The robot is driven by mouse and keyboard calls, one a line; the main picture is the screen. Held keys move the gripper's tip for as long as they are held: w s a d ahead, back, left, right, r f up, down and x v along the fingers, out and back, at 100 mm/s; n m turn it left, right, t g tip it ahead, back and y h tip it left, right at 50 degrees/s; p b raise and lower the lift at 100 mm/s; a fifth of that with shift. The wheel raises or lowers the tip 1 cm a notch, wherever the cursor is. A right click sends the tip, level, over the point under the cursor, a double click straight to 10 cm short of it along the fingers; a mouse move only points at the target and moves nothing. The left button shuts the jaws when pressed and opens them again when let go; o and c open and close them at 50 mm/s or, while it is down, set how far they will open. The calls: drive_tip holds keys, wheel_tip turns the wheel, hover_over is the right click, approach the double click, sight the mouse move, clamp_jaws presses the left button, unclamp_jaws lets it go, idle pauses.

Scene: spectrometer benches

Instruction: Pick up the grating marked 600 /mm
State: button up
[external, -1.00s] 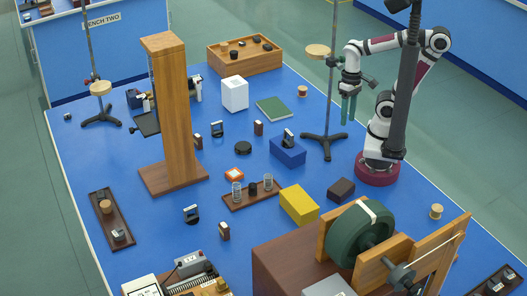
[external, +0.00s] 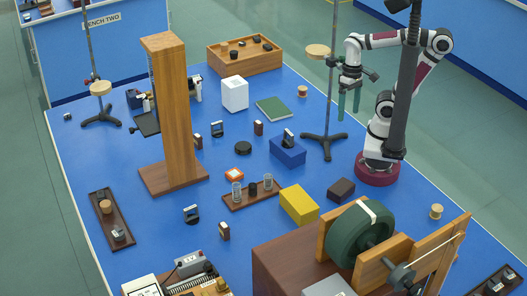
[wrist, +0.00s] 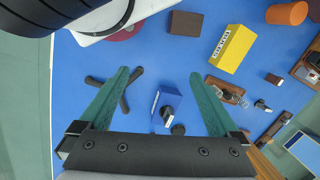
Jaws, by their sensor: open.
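I cannot read the 600 /mm mark on any piece, so I cannot tell which grating it is. Small dark blocks with pale labels stand on the blue bench: one at centre (external: 258,128), one beside the wooden tower (external: 198,141), one near the front (external: 224,231). Dark round-based mounts stand at centre (external: 217,129), at front left (external: 191,214), and on the blue box (external: 289,138); the last also shows in the wrist view (wrist: 168,114). My gripper (external: 349,116) hangs open and empty, high beside the tall stand, fingers downward; its spread fingers show in the wrist view (wrist: 159,74).
A tripod stand (external: 322,148) with a tall rod is close to my gripper. The blue box (external: 287,152), yellow box (external: 299,205), wooden tower (external: 176,110) and green drum (external: 360,235) are obstacles. A green book (external: 274,108) lies flat at the back.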

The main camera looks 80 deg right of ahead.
drive_tip(key=w+d+r+n+h, duration=0.2)
drive_tip(key=w+d+n+h, duration=0.2)
drive_tip(key=w+n, duration=0.25)
drive_tip(key=w+d+r+n+h, duration=0.1)
drive_tip(key=w+d+n+h, duration=0.3)
drive_tip(key=w+n, duration=0.3)
drive_tip(key=w+a+n+t+h, duration=0.2)
drive_tip(key=w+a+n+t, duration=0.2)
drive_tip(key=w+n, duration=0.6)
drive_tip(key=w+a+n+t+h, duration=0.2)
drive_tip(key=w+a+n+t, duration=0.35)
drive_tip(key=w, duration=0.75)
drive_tip(key=n, duration=0.3)
approach(217, 124)
drive_tip(key=x, duration=0.8)
drive_tip(key=shift+w+d, duration=0.1)
drive_tip(key=shift+d, duration=0.15)
drive_tip(key=c, duration=1.5)
